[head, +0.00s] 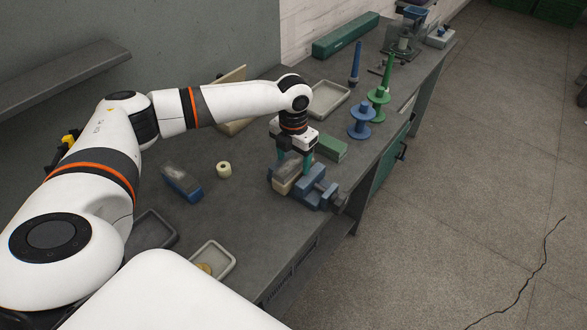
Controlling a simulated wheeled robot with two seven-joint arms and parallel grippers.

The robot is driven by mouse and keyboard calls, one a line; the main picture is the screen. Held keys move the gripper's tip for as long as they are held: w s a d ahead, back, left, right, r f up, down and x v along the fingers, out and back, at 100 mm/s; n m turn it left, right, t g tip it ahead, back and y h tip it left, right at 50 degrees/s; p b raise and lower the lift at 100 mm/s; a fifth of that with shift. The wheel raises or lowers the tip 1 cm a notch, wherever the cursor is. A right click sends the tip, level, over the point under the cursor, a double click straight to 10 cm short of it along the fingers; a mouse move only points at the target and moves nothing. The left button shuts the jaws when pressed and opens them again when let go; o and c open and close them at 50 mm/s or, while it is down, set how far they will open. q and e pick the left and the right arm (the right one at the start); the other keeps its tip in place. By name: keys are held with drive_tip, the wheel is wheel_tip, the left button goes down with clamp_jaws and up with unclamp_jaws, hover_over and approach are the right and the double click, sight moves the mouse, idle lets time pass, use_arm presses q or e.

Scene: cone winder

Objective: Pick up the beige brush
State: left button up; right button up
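The beige brush (284,187) is on the grey workbench, beside the blue vise (313,186). Its beige body faces the front and its darker grey part is above. My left gripper (294,164) points down over it, with one teal finger at its left and one at its right. The fingers stand apart with the brush between them. I cannot tell whether they touch it. The gripper and the vise hide part of the brush. My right gripper is not in view.
A blue brush (188,190) and a cream roll (224,170) lie to the left. A green box (332,150), blue spool (361,122) and green spool (379,99) stand beyond the vise. Trays sit at the front (228,256) and back (344,95). The bench's right edge is close to the vise.

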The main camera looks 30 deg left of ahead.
use_arm(q)
drive_tip(key=c, duration=1.1)
drive_tip(key=shift+r, duration=0.1)
